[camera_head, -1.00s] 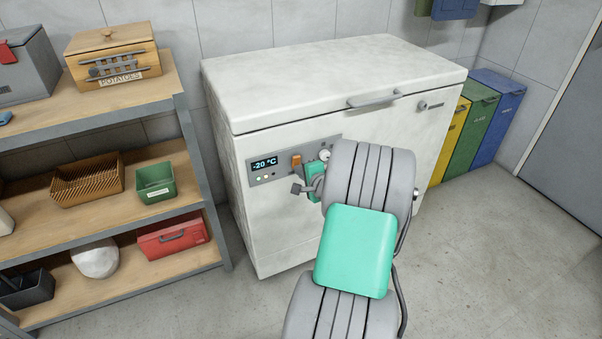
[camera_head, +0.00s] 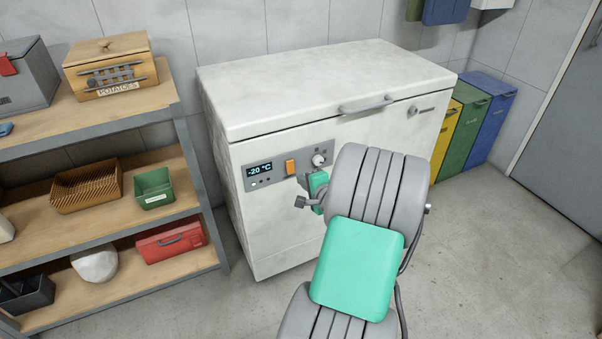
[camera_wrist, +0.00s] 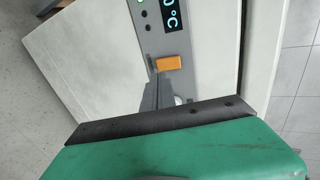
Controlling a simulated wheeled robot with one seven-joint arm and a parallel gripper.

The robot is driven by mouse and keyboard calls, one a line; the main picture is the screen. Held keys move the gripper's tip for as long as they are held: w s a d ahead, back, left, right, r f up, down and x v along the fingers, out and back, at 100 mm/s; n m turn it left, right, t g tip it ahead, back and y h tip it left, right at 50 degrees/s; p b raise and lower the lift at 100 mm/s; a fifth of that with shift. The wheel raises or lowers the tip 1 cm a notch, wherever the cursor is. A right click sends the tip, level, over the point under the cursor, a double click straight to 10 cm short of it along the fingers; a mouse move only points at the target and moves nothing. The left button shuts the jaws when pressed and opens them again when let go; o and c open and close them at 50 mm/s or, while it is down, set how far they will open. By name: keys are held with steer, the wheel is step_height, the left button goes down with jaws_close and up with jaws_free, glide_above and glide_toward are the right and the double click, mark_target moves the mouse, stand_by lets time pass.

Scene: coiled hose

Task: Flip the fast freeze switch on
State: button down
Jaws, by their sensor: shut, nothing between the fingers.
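The white chest freezer (camera_head: 330,80) stands against the wall, its lid closed. Its grey control panel (camera_head: 274,178) has a display reading -20 °C (camera_head: 259,170), an orange switch (camera_head: 291,167) and a round knob (camera_head: 318,160). My gripper (camera_head: 301,201) is in front of the panel, just below the orange switch. In the wrist view the orange switch (camera_wrist: 168,63) shows beside the grey fingertips of my gripper (camera_wrist: 153,76). The fingers are shut and empty, and seem very near the switch; contact cannot be told. A round knob is partly hidden behind the gripper there.
A shelf (camera_head: 100,120) on the left holds a potato box (camera_head: 110,66), a wooden basket (camera_head: 86,186), a green bin (camera_head: 154,187) and a red case (camera_head: 170,242). Coloured bins (camera_head: 490,105) stand right of the freezer. The floor at right is clear.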

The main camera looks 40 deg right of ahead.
steer(key=p+v, duration=0.1)
steer(key=v, duration=0.6)
steer(key=shift+s+r, duration=0.25)
steer(key=shift+w+a, duration=0.1)
steer(key=w+a+f+n+g+y, duration=0.1)
steer(key=w+a+n+g+y, duration=0.15)
steer(key=a+n, duration=0.4)
steer(key=w+a+n+g+y, duration=0.2)
steer(key=a+n+y, duration=0.15)
steer(key=a, duration=0.65)
steer(key=s+a+r+n+g+h, duration=0.1)
steer(key=s+a+n+g, duration=0.2)
steer(key=s+a+n, duration=0.2)
steer(key=s+a+r+n+g+h, duration=0.1)
steer(key=s+a+r+n+g, duration=0.1)
steer(key=s+a+n, duration=0.4)
steer(key=s+a+g, duration=0.1)
steer(key=a, duration=0.3)
steer(key=shift+r, duration=0.25)
steer(key=shift+s+a, duration=0.1)
steer(key=shift+a, duration=0.05)
